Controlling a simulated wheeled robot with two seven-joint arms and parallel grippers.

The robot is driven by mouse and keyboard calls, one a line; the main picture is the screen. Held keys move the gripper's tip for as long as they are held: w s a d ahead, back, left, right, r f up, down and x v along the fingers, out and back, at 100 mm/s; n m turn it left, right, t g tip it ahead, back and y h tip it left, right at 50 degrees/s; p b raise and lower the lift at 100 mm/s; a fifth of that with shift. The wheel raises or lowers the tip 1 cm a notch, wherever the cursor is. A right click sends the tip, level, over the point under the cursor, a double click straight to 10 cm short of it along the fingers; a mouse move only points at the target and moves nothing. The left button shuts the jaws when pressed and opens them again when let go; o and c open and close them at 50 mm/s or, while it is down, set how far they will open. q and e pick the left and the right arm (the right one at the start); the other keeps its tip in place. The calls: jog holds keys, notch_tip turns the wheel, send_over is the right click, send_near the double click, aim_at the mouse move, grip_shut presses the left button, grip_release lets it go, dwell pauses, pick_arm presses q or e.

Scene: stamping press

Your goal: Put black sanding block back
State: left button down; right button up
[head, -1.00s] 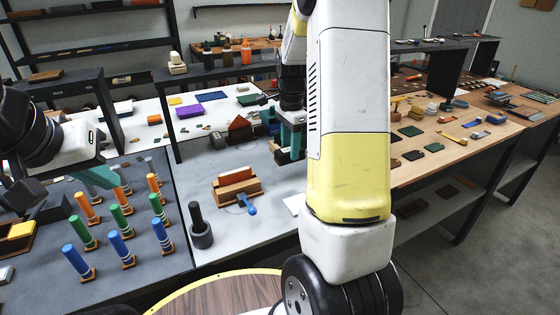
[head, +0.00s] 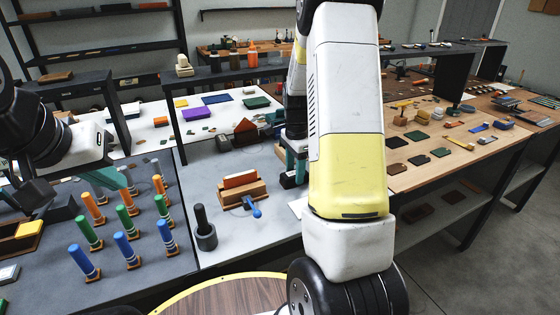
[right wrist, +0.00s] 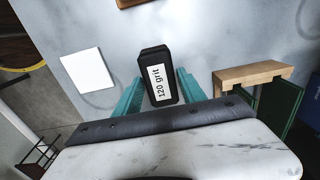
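The black sanding block (right wrist: 154,62), labelled "120 grit", is between the two teal fingers of my right gripper (right wrist: 160,80) in the right wrist view. The fingers stand on either side of it, with a narrow gap appearing along them. In the head view, the right gripper (head: 293,162) is low over the grey bench, partly hidden by my own arm. A dark block (head: 288,180) shows at its fingertips. My left gripper (head: 108,178) is at the left above the coloured cylinders; its opening is unclear.
A wooden holder (head: 226,198) with an orange-brown piece stands left of the right gripper, with a blue-handled tool (head: 251,207). A dark cup (head: 205,236) holds a black handle. A wooden piece (right wrist: 250,72) and white card (right wrist: 82,69) flank the block.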

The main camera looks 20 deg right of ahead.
jog(key=shift+o, duration=0.9)
notch_tip(320, 180, up, 12)
jog(key=s+a+r+n+t, duration=0.2)
jog(key=s+a+r+n, duration=0.1)
jog(key=s, duration=0.4)
jog(key=s+a+r+n+t+y, duration=0.1)
jog(key=s+a+r+n+t, duration=0.1)
jog(key=s+a+r+n, duration=0.2)
jog(key=s+a+r+n+t+y, duration=0.1)
jog(key=s+a+n, duration=0.4)
jog(key=s+n, duration=0.5)
notch_tip(320, 180, up, 2)
jog(key=shift+s+a+r+t, duration=0.2)
jog(key=shift+s+r+t, duration=0.05)
jog(key=shift+s+t, duration=0.35)
